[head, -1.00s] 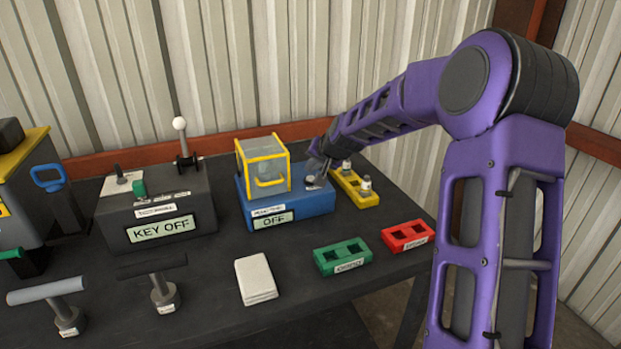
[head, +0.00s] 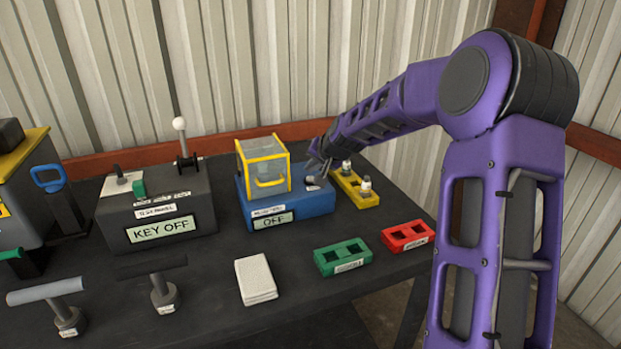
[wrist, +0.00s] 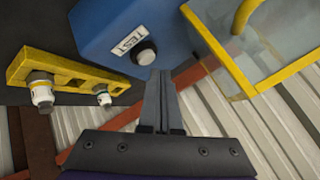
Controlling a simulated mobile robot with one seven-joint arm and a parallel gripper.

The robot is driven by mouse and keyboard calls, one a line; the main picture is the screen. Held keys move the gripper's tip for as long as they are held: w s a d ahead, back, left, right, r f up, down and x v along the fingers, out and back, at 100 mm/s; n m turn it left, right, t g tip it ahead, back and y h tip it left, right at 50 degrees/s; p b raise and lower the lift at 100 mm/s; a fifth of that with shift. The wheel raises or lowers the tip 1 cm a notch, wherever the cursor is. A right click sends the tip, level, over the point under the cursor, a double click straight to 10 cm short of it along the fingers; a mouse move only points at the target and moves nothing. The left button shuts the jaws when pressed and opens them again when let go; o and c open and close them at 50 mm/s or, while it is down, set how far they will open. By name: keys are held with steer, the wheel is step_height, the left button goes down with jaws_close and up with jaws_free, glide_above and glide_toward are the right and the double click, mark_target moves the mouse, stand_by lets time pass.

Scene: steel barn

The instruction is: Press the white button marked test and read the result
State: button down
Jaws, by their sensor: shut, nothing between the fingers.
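A blue box (head: 305,205) stands on the table with a yellow-framed clear case (head: 265,165) on top. Its front display (head: 276,220) reads OFF. In the wrist view, a white round button (wrist: 146,54) sits beside a TEST label (wrist: 131,39) on the blue box (wrist: 105,25). My gripper (wrist: 160,75) is shut and empty, its tips close to the button. I cannot tell from the wrist view whether they touch. In the head view, my gripper (head: 318,165) is above the right part of the blue box, and a small gap seems to show over the button.
Green (head: 343,257) and red (head: 407,236) holders lie in front. A grey box (head: 157,213) reading KEY OFF stands left. A white pad (head: 256,279) lies at the front.

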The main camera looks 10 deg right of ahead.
steer(key=shift+f, duration=0.15)
stand_by(0.3)
steer(key=shift+f+b, duration=0.3)
steer(key=shift+b, duration=0.2)
steer(key=shift+f+b, duration=0.4)
stand_by(0.4)
stand_by(0.3)
steer(key=shift+r+p, duration=0.4)
steer(key=shift+r, duration=0.4)
step_height(320, 180, up, 5)
steer(key=p, duration=0.3)
stand_by(0.6)
